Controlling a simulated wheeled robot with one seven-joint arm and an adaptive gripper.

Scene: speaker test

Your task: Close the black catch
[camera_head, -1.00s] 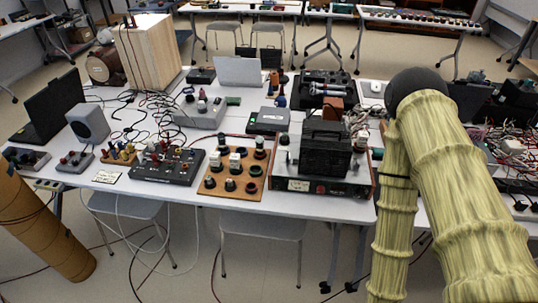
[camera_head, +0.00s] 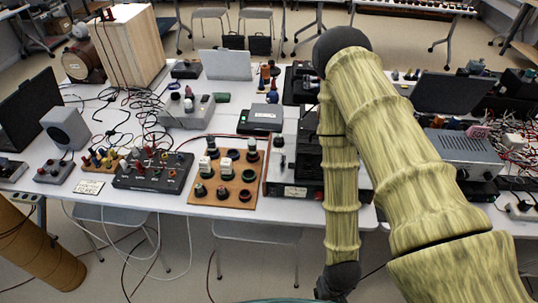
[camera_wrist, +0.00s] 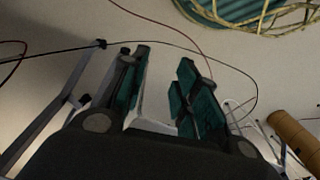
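I cannot make out a black catch in either view. A black box-shaped unit (camera_head: 309,152) stands on the table in the head view, partly hidden behind my arm; no catch can be told on it. My gripper (camera_wrist: 164,60) shows in the wrist view with its two teal-padded fingers apart and nothing between them. It is over the floor, apart from the things on the table.
The white table (camera_head: 270,210) holds a wooden board with knobs (camera_head: 222,180), a black panel with knobs (camera_head: 153,171), a grey speaker box (camera_head: 65,128), laptops and loose cables. A brown cylinder (camera_head: 35,250) stands at lower left. A chair (camera_head: 257,232) is under the table's front edge.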

